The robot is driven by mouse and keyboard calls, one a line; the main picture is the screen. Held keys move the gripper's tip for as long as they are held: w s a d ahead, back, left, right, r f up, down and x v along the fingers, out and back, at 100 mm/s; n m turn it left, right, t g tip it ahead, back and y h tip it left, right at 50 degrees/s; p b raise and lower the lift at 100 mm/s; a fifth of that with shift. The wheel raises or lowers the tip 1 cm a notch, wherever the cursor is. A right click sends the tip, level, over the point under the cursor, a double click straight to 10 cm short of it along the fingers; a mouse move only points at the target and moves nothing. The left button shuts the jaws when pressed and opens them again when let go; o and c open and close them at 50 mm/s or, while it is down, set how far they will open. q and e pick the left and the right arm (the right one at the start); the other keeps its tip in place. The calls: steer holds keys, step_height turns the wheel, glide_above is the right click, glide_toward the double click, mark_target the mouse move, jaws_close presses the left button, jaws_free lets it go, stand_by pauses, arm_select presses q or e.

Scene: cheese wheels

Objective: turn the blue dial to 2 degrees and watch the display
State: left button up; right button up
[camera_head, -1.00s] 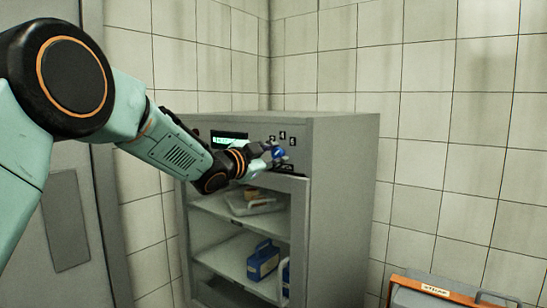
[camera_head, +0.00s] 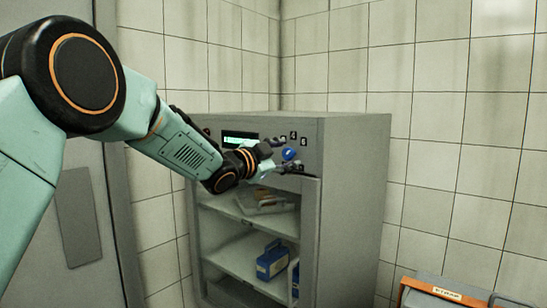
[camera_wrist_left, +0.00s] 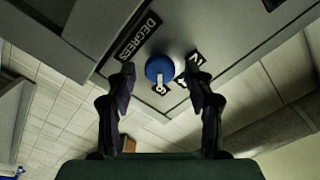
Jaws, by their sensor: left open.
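The blue dial (camera_head: 288,154) is on the upper front panel of a grey cabinet (camera_head: 352,210). The dial also shows in the left wrist view (camera_wrist_left: 154,68), with a pale pointer mark and a DEGREES label (camera_wrist_left: 138,37) beside it. Several small number labels surround it; not all are legible. The display (camera_head: 240,140) is lit with green characters, too small to read. My left gripper (camera_head: 281,156) is open in front of the dial. In the left wrist view its fingers (camera_wrist_left: 160,78) stand on either side of the dial, apparently without touching it. My right gripper is not in view.
Below the panel, the cabinet shelves hold a pale tray (camera_head: 270,209) and a blue box (camera_head: 272,261). An orange-edged bin (camera_head: 450,294) with a label stands at the lower right. Tiled walls (camera_head: 440,90) close off the back.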

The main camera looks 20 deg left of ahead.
arm_select(q)
steer(key=v, duration=1.1)
steer(key=shift+s, duration=0.25)
steer(key=s+d+f+n+g+y+b, duration=0.1)
steer(key=s+f+n+g+y+b, duration=0.25)
steer(key=f, duration=0.95)
steer(key=s+d+f+n+g, duration=0.15)
steer(key=s+f+n, duration=0.4)
steer(key=f, duration=0.85)
steer(key=s+f+n+g+y+b, duration=0.1)
steer(key=s+f+n+g+b, duration=0.25)
steer(key=f, duration=0.95)
steer(key=s+f+g+y+b, duration=0.1)
steer(key=s+f+g, duration=0.3)
steer(key=s+f, duration=0.9)
steer(key=s+f+n+g+b, duration=0.1)
steer(key=s+f+g+b, duration=0.3)
steer(key=s+f, duration=0.9)
steer(key=s, duration=0.7)
steer(key=shift+d+f+y+b, duration=0.3)
steer(key=shift+d+y, duration=0.05)
